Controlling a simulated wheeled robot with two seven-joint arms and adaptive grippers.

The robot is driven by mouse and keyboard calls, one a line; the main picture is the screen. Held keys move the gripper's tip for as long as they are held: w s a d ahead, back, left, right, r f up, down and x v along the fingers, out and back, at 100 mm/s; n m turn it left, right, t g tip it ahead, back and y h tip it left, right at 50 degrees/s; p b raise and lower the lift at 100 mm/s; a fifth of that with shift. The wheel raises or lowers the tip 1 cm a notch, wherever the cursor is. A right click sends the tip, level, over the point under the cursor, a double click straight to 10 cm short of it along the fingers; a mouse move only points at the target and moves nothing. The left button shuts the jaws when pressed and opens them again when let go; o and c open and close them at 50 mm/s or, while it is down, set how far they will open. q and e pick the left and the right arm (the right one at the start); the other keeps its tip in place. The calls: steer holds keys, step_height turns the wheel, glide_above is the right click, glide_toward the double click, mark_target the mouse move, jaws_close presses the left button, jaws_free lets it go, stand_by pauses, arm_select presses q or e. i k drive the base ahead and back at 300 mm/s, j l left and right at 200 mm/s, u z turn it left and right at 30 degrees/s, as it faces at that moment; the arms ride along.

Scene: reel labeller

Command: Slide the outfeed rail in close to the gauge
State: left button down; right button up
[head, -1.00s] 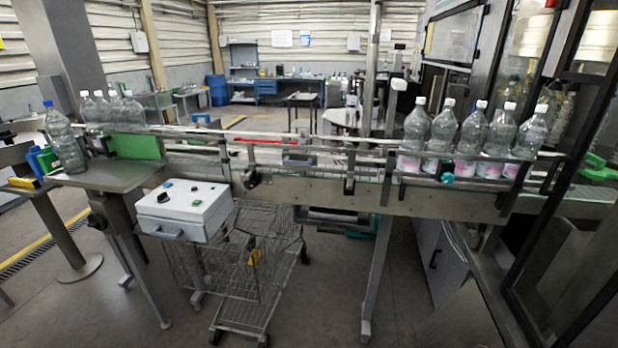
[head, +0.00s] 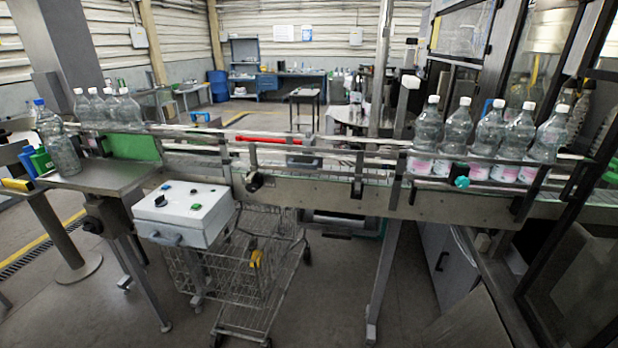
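A metal conveyor (head: 330,188) runs across the head view. At its right part, a guide rail (head: 490,160) runs along the front of a row of several labelled clear bottles (head: 455,130); I take it to be the outfeed rail. A teal knob (head: 461,182) sits on its front bracket. A black knob (head: 254,181) sits on another bracket further left. I cannot tell which part is the gauge, nor how far the rail stands from it. Neither of my grippers shows in the head view.
A white control box (head: 188,212) hangs in front of the conveyor, above a wire shopping cart (head: 250,275). A steel side table (head: 100,176) with a blue-capped bottle (head: 57,140) is at the left. Dark machine frames stand at the right. Some floor shows clear in front.

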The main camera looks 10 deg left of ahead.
mark_target(299, 164)
steer(key=i+j+u, duration=0.2)
steer(key=i, duration=0.25)
steer(key=i+j+u, duration=0.1)
steer(key=i+u, duration=0.15)
steer(key=i, duration=0.2)
